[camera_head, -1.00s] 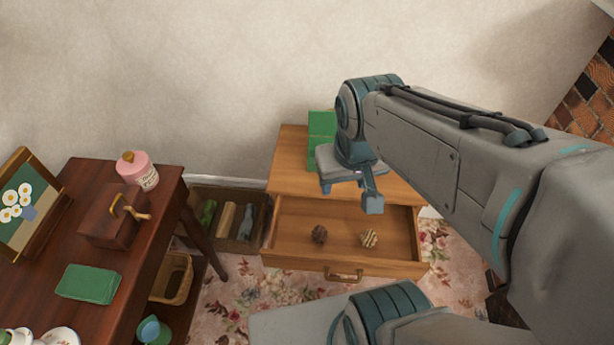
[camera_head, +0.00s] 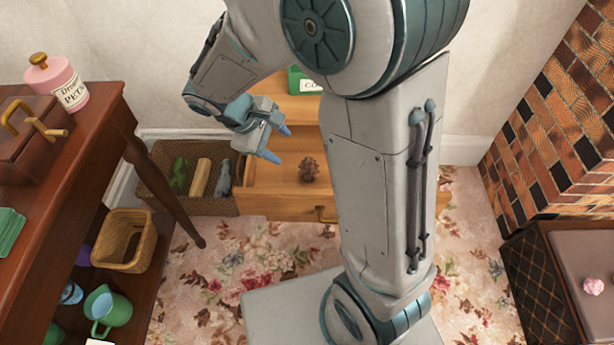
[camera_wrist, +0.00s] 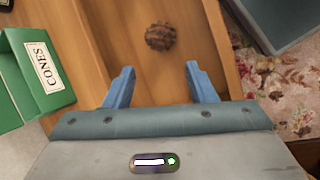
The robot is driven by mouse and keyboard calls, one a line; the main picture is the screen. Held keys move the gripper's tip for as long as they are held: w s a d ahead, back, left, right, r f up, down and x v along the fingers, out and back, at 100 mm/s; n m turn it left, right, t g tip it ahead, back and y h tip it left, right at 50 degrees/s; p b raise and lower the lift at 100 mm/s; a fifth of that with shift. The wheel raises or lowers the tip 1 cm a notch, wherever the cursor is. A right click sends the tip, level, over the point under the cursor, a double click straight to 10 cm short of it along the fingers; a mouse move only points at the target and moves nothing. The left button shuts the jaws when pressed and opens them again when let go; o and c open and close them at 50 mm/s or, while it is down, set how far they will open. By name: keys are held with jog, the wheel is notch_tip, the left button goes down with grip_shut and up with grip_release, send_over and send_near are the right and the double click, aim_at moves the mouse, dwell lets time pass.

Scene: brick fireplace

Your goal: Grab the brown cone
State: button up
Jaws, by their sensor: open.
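The brown cone (camera_head: 308,169) lies in the open wooden drawer (camera_head: 278,203), just left of my arm in the head view. It also shows in the wrist view as a dark scaly cone (camera_wrist: 160,37), ahead of my fingertips and roughly between their lines. My gripper (camera_head: 276,144) is open and empty, to the left of the cone in the head view. Its two blue fingers (camera_wrist: 158,80) are apart in the wrist view, not touching the cone. The drawer's right part is hidden behind my arm in the head view.
A green box labelled CONES (camera_wrist: 40,78) stands at the left in the wrist view. A basket with several items (camera_head: 160,192) sits left of the drawer. A dark table (camera_head: 75,170) is at the left, brick (camera_head: 560,130) at the right. Floral carpet lies in front.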

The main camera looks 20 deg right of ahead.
aim_at(302, 167)
jog(key=shift+n, duration=0.3)
jog(key=b+x, duration=0.1)
jog(key=x, duration=0.2)
jog(key=a+b+x, duration=0.1)
jog(key=x, duration=0.2)
jog(key=b+x, duration=0.1)
jog(key=x, duration=0.2)
jog(key=shift+w+f, duration=0.25)
jog(key=shift+f, duration=0.4)
jog(key=shift+d+b+x, duration=0.25)
jog(key=shift+b+x, duration=1.4)
jog(key=shift+x, duration=1.15)
jog(key=shift+s+r, duration=0.1)
jog(key=shift+r, duration=0.15)
jog(key=c, duration=0.6)
